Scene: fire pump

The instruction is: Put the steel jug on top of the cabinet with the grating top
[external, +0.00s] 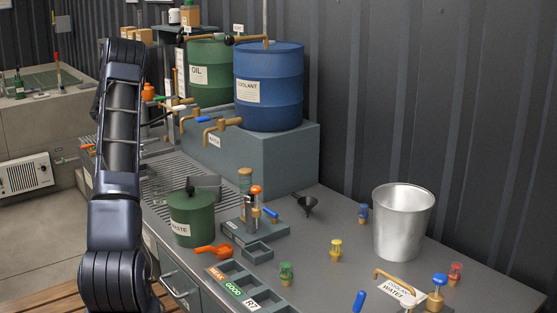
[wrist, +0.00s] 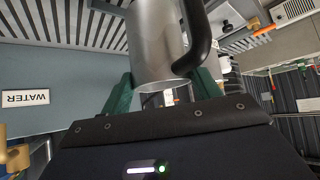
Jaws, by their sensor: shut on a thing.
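In the wrist view my gripper (wrist: 160,88) has its green fingers shut on the steel jug (wrist: 155,40), one on each side. The jug is a shiny metal cylinder with a black handle (wrist: 194,40) on its right side; its upper part is cut off by the frame. A slatted grating (wrist: 65,22) shows behind it. In the external view a grating (external: 158,178) lies on the counter left of the green waste can. My arm covers part of that area, and I cannot make out my gripper or the jug there.
The block with the WATER label (wrist: 33,100) is close to the gripper at left in the wrist view. It bears green (external: 208,90) and blue (external: 268,95) drums with projecting taps.

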